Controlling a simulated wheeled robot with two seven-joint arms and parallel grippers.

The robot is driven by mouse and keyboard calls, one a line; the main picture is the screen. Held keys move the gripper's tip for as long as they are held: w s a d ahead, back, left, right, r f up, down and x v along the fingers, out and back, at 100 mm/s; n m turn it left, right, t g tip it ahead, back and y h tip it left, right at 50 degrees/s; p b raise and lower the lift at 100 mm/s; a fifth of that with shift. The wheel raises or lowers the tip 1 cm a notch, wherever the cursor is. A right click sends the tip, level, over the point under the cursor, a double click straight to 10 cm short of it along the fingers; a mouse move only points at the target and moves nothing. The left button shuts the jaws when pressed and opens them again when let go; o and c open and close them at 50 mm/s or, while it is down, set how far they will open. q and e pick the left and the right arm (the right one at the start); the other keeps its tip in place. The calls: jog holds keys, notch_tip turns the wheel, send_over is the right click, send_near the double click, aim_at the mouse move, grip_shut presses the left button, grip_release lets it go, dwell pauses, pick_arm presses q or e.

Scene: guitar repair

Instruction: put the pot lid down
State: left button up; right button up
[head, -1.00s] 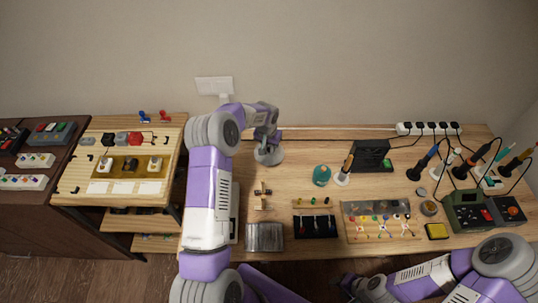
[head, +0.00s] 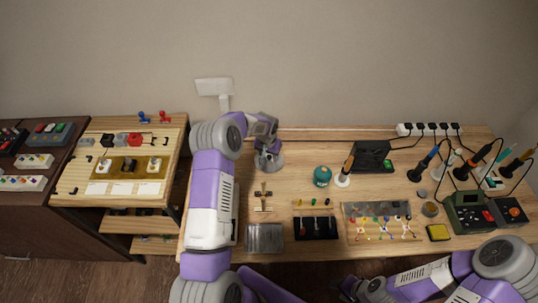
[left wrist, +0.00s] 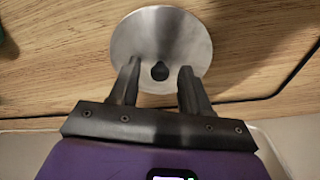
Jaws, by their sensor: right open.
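The pot lid (head: 270,161) is a round silver-grey disc towards the back of the wooden workbench. In the left wrist view the lid (left wrist: 160,35) looks flat on the wood, with its small black knob (left wrist: 160,71) facing my gripper. My left gripper (head: 267,146) is over the lid. Its two dark fingers (left wrist: 158,78) stand apart on either side of the knob, with a clear gap to it on both sides. My right gripper (head: 352,288) is low at the bottom edge, away from the lid and partly cut off; it is open.
A teal pot (head: 322,176) and a soldering iron in its stand (head: 343,178) are right of the lid. A black cable runs behind it along the bench back. Small trays and parts (head: 315,227) fill the front. Some wood between is bare.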

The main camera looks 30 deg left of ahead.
pick_arm(q)
jog(key=shift+r, duration=0.15)
notch_tip(320, 180, up, 12)
jog(key=s+p, duration=0.1)
jog(key=shift+s, duration=0.4)
jog(key=shift+d+p, duration=0.1)
jog(key=shift+p, duration=0.25)
